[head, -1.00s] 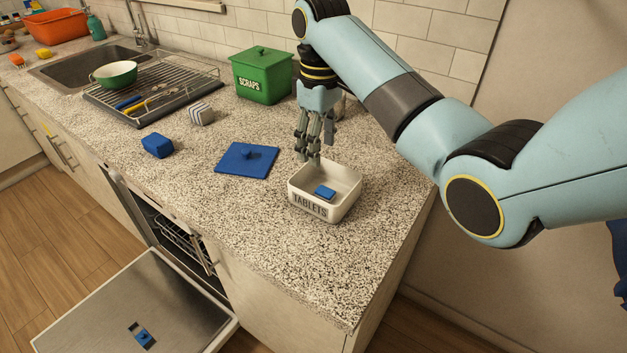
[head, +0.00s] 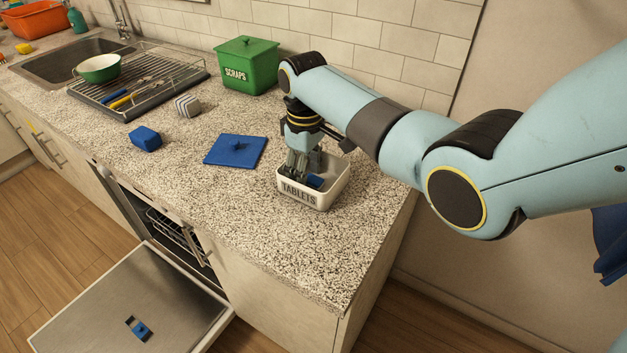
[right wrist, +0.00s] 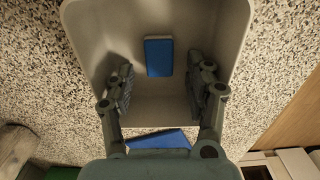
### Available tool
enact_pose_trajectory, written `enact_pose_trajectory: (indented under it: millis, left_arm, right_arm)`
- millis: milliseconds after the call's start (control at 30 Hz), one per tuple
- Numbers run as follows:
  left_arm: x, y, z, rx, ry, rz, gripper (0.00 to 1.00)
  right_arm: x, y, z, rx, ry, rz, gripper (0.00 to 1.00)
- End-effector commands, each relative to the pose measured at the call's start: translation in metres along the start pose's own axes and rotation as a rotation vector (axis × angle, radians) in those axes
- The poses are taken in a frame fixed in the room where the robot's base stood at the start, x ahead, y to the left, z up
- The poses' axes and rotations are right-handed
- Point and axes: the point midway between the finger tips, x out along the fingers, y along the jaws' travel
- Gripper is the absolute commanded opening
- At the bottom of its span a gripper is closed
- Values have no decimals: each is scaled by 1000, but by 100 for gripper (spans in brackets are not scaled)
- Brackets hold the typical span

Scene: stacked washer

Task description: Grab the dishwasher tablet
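The blue dishwasher tablet (right wrist: 159,57) lies on the floor of the white TABLETS box (head: 300,198). In the head view the tablet (head: 315,181) is partly hidden by the box wall and fingers. My right gripper (head: 299,168) points down with its fingers inside the box. In the right wrist view the right gripper (right wrist: 160,88) is open, with one finger on each side and the tablet between them, a little beyond the fingertips. The fingers do not touch the tablet. My left gripper is not in view.
The blue lid (head: 236,150) lies left of the box. A blue sponge-like block (head: 145,138), a striped block (head: 188,105), the green SCRAPS bin (head: 247,66) and a dish rack (head: 140,88) stand farther off. The dishwasher door (head: 130,305) hangs open below.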

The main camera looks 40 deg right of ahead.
Motion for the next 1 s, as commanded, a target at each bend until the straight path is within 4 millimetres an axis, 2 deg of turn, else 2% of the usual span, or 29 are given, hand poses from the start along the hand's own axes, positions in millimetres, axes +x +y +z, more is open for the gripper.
enact_pose_trajectory:
  millis: [33, 333, 667, 767, 933, 1000]
  left_arm:
    - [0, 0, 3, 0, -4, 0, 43]
    - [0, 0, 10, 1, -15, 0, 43]
    - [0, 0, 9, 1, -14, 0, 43]
    - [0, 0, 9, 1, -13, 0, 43]
    - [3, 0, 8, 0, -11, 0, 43]
    - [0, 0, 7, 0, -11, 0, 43]
  right_arm:
    - [0, 0, 0, 0, 0, 0, 49]
    - [0, 0, 0, 0, 0, 0, 10]
    - [-3, 0, 0, 1, 1, 0, 10]
    - [-11, 1, -1, 1, 2, 1, 10]
    - [-42, 1, -1, 1, 5, 3, 10]
    - [-49, -2, 15, 1, 0, 2, 10]
